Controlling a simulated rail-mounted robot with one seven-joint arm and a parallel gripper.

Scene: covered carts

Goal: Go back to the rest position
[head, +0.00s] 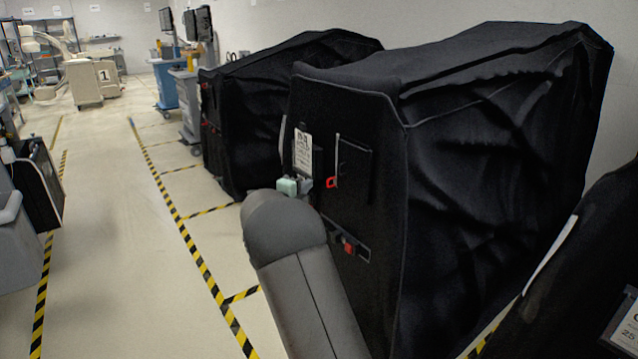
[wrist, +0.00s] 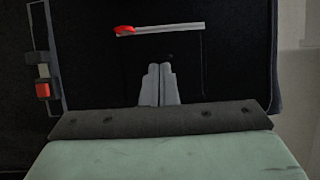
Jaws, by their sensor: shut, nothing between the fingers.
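My gripper (wrist: 160,72) is shut and empty in the wrist view, its two grey fingers side by side in front of the black cover. In the head view my arm rises from the bottom and hides most of the gripper; a pale green part of my wrist shows near the cart's front. The nearest covered cart (head: 480,140) fills the right of the middle in the head view. On its front are a label, a flap with a red pull tab (head: 331,182) and a red buckle (head: 348,248). The wrist view shows a red tab (wrist: 124,30) and a red buckle (wrist: 42,90).
A second covered cart (head: 250,115) stands behind, and another (head: 580,270) at the lower right. Yellow-black floor tape (head: 185,235) marks the bays. The aisle (head: 110,190) on the left is clear. A dark-fronted unit (head: 38,185) stands at the left edge.

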